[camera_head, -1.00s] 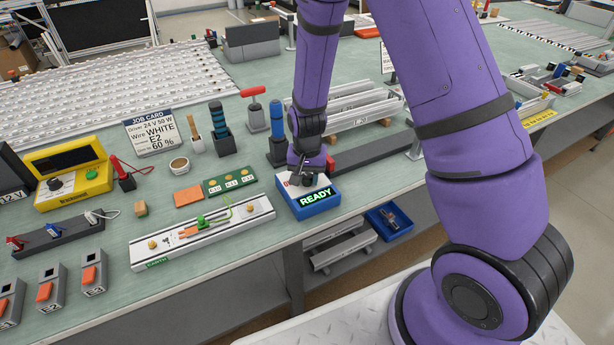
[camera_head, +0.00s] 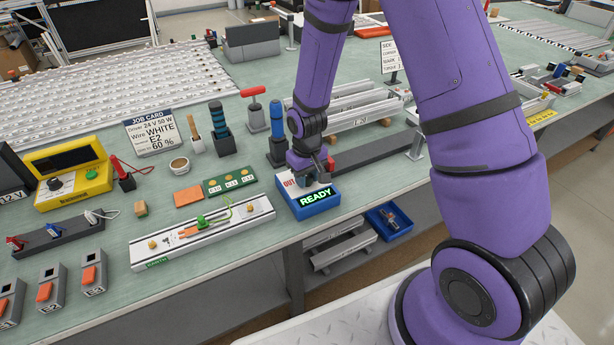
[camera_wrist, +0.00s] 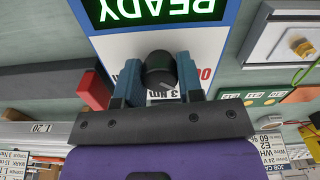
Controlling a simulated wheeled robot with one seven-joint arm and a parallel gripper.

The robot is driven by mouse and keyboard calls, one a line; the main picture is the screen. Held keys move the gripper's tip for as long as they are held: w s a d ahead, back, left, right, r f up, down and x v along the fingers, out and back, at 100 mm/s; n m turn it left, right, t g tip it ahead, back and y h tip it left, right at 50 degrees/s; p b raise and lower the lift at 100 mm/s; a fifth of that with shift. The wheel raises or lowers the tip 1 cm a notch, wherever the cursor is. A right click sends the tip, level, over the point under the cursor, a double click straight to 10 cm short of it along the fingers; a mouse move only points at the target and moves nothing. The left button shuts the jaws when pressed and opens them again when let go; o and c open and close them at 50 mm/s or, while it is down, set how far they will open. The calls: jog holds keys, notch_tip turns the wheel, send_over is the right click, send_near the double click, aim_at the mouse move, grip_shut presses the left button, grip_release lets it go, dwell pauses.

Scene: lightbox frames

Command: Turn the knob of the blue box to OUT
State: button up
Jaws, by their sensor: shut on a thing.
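The blue box (camera_head: 322,208) stands at the front edge of the bench, with a white top and a lit green READY display. A red OUT label (camera_head: 290,183) shows on its top left in the head view. In the wrist view the dark round knob (camera_wrist: 158,70) sits between the two blue-grey fingers of my gripper (camera_wrist: 160,80), which is shut on it. A pale mark on the knob slants toward the lower right, roughly the side of the partly hidden red label (camera_wrist: 206,74). In the head view my gripper (camera_head: 318,176) hides the knob.
A white rail fixture (camera_head: 205,232) with a green clamp lies left of the box. A blue-handled tool (camera_head: 277,120) in a dark holder stands behind it. A dark bar (camera_head: 375,154) lies to the right. A blue tray (camera_head: 390,220) sits lower down, beyond the bench edge.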

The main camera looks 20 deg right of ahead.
aim_at(307, 176)
dwell(0.4)
jog(key=o, duration=0.9)
notch_tip(307, 176, up, 11)
jog(key=shift+f, duration=0.1)
dwell(0.4)
